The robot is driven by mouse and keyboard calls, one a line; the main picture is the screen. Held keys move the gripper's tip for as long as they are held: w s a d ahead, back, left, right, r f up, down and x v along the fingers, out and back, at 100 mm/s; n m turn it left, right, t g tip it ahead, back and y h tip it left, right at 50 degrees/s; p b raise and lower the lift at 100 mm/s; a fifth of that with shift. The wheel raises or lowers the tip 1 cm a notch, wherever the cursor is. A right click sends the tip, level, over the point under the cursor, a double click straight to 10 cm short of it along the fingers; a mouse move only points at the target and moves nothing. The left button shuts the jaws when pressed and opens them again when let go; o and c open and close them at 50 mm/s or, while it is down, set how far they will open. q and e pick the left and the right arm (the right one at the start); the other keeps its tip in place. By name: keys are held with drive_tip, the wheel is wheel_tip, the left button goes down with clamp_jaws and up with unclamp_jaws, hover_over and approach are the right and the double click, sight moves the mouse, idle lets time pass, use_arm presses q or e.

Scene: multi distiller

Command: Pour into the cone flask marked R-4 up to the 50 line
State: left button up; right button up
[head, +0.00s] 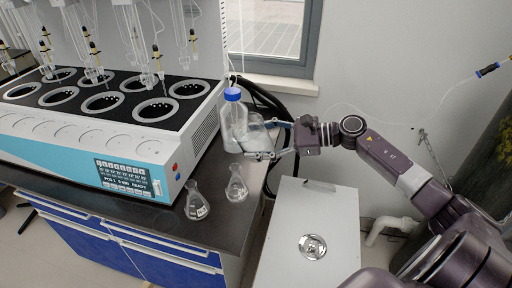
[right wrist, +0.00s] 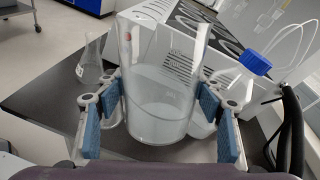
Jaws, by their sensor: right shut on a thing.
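My right gripper (head: 268,140) is shut on a clear beaker (head: 252,134) above the right end of the dark bench. In the right wrist view the beaker (right wrist: 158,85) sits between the blue finger pads, with what looks like clear liquid in its lower part. Two clear cone flasks stand on the bench near its front edge: a left one (head: 196,204) and a right one (head: 237,186), both left of and below the beaker. Both carry small labels too small to read, so I cannot tell which is R-4. One flask (right wrist: 91,60) shows at left in the right wrist view. My left gripper is out of view.
A large bottle with a blue cap (head: 232,95) stands behind the beaker. A multi-well distiller (head: 150,150) with glassware fills the bench at left. A grey-white cabinet (head: 310,230) stands right of the bench. Bare bench (head: 160,212) lies left of the flasks.

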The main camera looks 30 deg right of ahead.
drive_tip(key=shift+w+d+f, duration=0.15)
drive_tip(key=shift+w+f, duration=0.1)
drive_tip(key=shift+f, duration=0.15)
drive_tip(key=shift+s+n+h+p, duration=0.1)
drive_tip(key=shift+n+h+p, duration=0.3)
drive_tip(key=shift+p, duration=0.15)
drive_tip(key=shift+d+f+n+h+p, duration=0.2)
drive_tip(key=shift+f+n+h+p, duration=0.3)
drive_tip(key=shift+p, duration=0.35)
drive_tip(key=shift+d+f+n+h+p, duration=0.15)
drive_tip(key=shift+f+n+h+p, duration=0.25)
drive_tip(key=shift+f+h+p, duration=0.25)
drive_tip(key=shift+f+g+p, duration=0.25)
drive_tip(key=shift+g+p, duration=0.05)
drive_tip(key=shift+f, duration=0.1)
drive_tip(key=shift+r+n+h, duration=0.25)
drive_tip(key=shift+n, duration=0.05)
